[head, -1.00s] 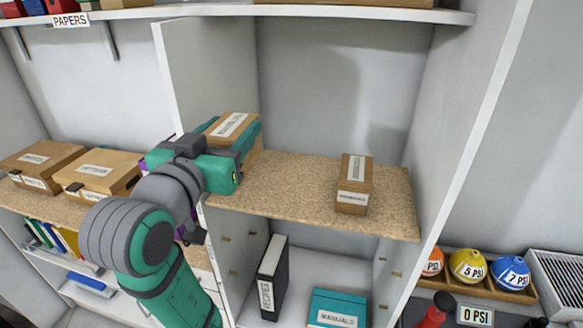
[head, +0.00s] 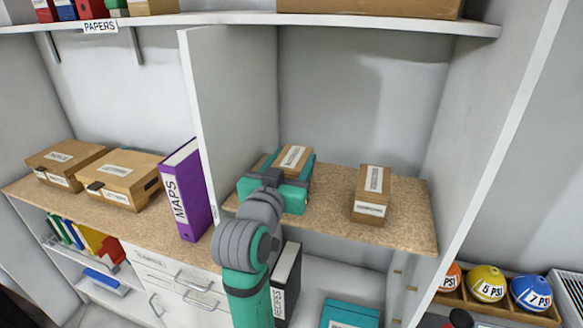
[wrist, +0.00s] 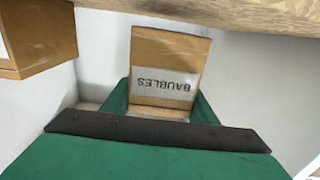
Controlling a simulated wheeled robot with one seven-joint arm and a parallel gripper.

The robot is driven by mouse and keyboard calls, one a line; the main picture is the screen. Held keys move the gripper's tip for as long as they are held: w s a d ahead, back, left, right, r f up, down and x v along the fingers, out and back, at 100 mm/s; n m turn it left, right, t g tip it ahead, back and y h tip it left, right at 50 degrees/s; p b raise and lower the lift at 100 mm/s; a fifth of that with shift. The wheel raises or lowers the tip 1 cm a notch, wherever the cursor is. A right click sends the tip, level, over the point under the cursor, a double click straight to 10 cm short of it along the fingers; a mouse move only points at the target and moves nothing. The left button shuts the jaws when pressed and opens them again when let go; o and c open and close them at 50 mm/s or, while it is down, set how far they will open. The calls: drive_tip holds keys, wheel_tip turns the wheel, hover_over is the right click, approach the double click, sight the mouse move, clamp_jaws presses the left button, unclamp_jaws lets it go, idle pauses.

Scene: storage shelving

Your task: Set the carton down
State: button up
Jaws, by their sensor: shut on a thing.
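A small brown carton (head: 294,157) with a white label is held in my gripper (head: 290,172). In the wrist view the carton (wrist: 165,60) sits between the green fingers, and its label reads BAUBLES upside down. My gripper is shut on it, over the left part of the speckled shelf board (head: 330,215), near the white divider. My gripper hides the carton's lower part in the head view. I cannot tell whether its underside touches the board.
Another labelled carton (head: 372,195) stands to the right on the same board. A purple MAPS binder (head: 184,195) stands left of the white divider (head: 222,100). An upper shelf (head: 380,20) runs overhead. The board between the second carton and my gripper is clear.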

drive_tip(key=shift+f, duration=0.85)
drive_tip(key=shift+f, duration=0.15)
drive_tip(key=o, duration=1.3)
drive_tip(key=shift+s+r, duration=0.1)
drive_tip(key=shift+r, duration=0.1)
drive_tip(key=v, duration=0.7)
drive_tip(key=shift+s, duration=0.3)
drive_tip(key=shift+a, duration=0.1)
drive_tip(key=shift+w, duration=0.1)
